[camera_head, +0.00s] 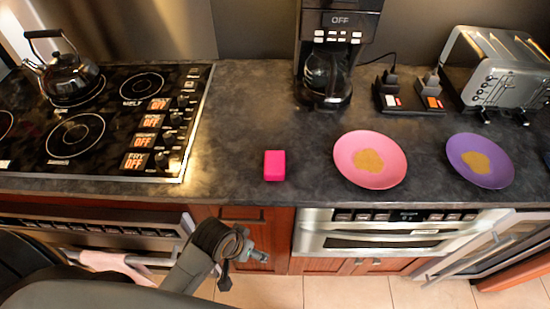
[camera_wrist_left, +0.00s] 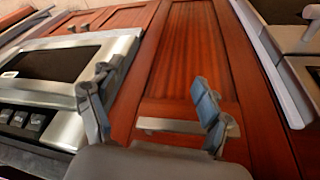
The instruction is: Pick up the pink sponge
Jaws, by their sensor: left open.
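The pink sponge (camera_head: 274,165) lies on the dark countertop (camera_head: 235,130) in the head view, between the stove and the pink plate. My left gripper (camera_head: 240,258) is in front of the counter and below its front edge, to the lower left of the sponge and apart from it. In the left wrist view its two fingers (camera_wrist_left: 155,112) are spread with nothing between them, facing a wooden cabinet front with a metal handle (camera_wrist_left: 172,125). The sponge does not show in the wrist view. My right gripper does not show in either view.
A pink plate (camera_head: 350,165) and a purple plate (camera_head: 490,180) stand right of the sponge. A coffee maker (camera_head: 327,75) and a toaster (camera_head: 500,70) are behind. The stove (camera_head: 90,125) holds a kettle (camera_head: 62,72). A microwave drawer (camera_head: 395,237) is below the counter.

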